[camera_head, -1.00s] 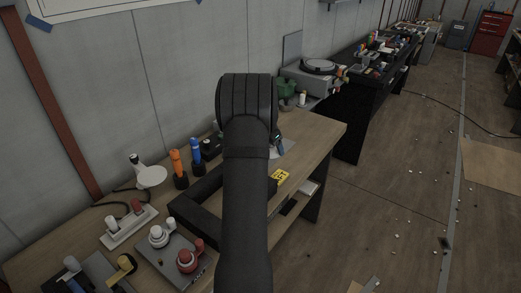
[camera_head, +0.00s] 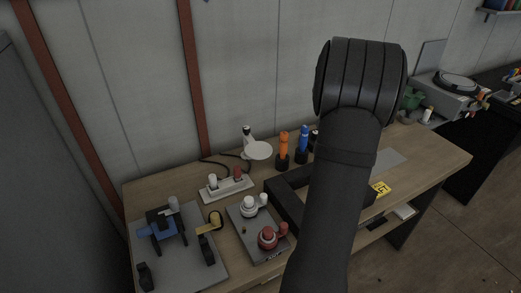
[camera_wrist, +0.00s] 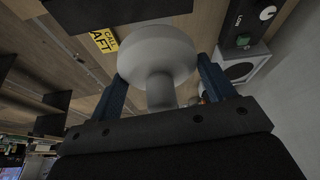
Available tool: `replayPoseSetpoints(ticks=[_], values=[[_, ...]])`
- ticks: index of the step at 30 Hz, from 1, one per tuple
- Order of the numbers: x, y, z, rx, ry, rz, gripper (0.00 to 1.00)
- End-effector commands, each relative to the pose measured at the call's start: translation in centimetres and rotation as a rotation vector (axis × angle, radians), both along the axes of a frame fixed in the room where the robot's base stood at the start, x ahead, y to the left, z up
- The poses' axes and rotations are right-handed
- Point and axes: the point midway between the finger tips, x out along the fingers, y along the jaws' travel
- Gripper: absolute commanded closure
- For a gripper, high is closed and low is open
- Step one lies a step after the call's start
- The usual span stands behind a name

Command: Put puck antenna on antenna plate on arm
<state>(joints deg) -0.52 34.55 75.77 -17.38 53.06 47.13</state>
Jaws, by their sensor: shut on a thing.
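The puck antenna (camera_wrist: 157,55) is a pale grey-white, mushroom-shaped piece with a wide round head and a narrower stem. In the wrist view my gripper (camera_wrist: 163,88) is shut on it, with one blue finger on each side. In the head view my arm hides the gripper and the antenna. A white round plate (camera_head: 258,150) on an arm stands at the back of the bench by the wall, left of my arm; it looks like the antenna plate. Its top looks bare.
Orange (camera_head: 283,147) and blue (camera_head: 303,140) upright handheld items stand right of the plate. A white strip (camera_head: 228,188), a grey panel with white and red knobs (camera_head: 250,225) and a black frame (camera_head: 284,205) lie in front. A yellow label (camera_head: 381,189) is at the bench's right.

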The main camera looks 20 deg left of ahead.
Motion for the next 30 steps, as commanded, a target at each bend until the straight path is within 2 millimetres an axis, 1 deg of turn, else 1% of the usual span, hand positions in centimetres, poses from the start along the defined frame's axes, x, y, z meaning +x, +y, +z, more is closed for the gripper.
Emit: replayPoseSetpoints(ticks=[1, 2, 3, 6, 9, 12, 16, 19, 23, 30], values=[[-0.7, 3.0, 1.1, 0.001, -0.004, 0.054, 0.53], [-1.2, 4.5, 1.6, 0.000, -0.004, 0.083, 0.53], [-1.8, 6.4, 2.2, 0.000, -0.005, 0.119, 0.53], [-3.6, 10.6, 3.6, -0.001, -0.003, 0.205, 0.53], [-5.2, 13.8, 4.6, 0.001, -0.003, 0.274, 0.53], [-6.5, 16.0, 5.3, 0.001, -0.002, 0.324, 0.53], [-7.5, 17.6, 5.7, 0.001, -0.002, 0.358, 0.53], [-7.6, 18.8, 5.3, 0.000, 0.000, 0.370, 0.53], [-7.3, 21.3, 3.7, -0.001, 0.003, 0.371, 0.53], [-6.5, 26.7, 0.5, 0.000, 0.001, 0.371, 0.53]])
